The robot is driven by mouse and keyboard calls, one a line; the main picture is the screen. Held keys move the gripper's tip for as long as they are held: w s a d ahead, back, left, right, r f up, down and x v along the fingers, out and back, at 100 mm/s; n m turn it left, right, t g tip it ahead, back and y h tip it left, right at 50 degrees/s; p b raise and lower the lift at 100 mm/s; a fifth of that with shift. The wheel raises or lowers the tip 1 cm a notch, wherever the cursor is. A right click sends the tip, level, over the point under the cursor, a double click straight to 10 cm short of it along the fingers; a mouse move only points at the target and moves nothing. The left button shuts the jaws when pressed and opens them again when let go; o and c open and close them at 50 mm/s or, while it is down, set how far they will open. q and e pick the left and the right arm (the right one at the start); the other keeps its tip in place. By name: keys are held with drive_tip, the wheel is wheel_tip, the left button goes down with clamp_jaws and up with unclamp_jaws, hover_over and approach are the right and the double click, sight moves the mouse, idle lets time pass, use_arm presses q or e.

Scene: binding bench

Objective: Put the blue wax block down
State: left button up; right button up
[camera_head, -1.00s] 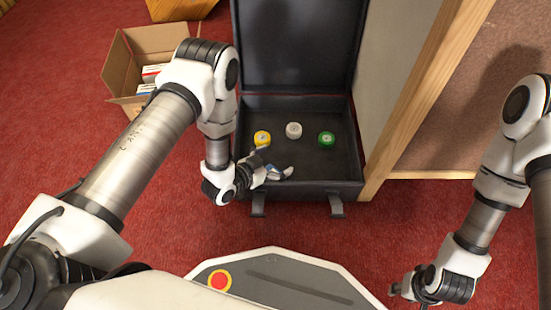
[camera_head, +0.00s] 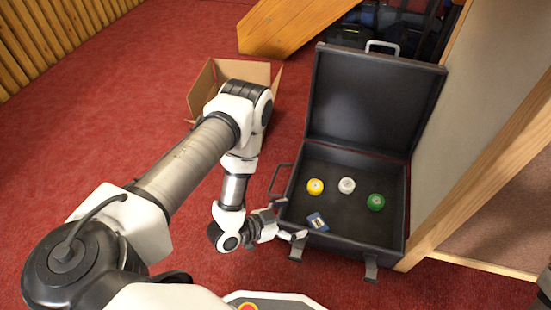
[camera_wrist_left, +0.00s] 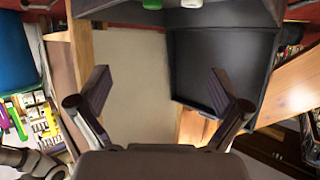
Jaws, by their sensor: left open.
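The blue wax block (camera_head: 317,221) has a pale label and lies in the open black case (camera_head: 340,238), near its front left corner. My left gripper (camera_head: 291,222) is open and empty at the case's left front edge, just left of the block and apart from it. In the left wrist view the open fingers (camera_wrist_left: 160,88) have nothing between them, and the blue block does not show there.
Yellow (camera_head: 315,187), white (camera_head: 347,185) and green (camera_head: 376,202) round pieces sit behind the block in the case. The raised lid (camera_head: 365,100) stands at the back. A cardboard box (camera_head: 202,90) is behind my left arm; a wooden-edged panel (camera_head: 490,180) is at right.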

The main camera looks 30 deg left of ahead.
use_arm(q)
drive_tip(key=s+a+n+g+y, duration=0.2)
drive_tip(key=s+n+g+y, duration=0.1)
drive_tip(key=s+g, duration=0.3)
drive_tip(key=s+a+f+n+g+y, duration=0.1)
drive_tip(key=s+a+n+g+y, duration=0.2)
drive_tip(key=s, duration=0.8)
drive_tip(key=g, duration=0.2)
drive_tip(key=shift+s+f+n+g+y, duration=0.25)
drive_tip(key=shift+n+g+y, duration=0.05)
drive_tip(key=shift+g+y, duration=0.1)
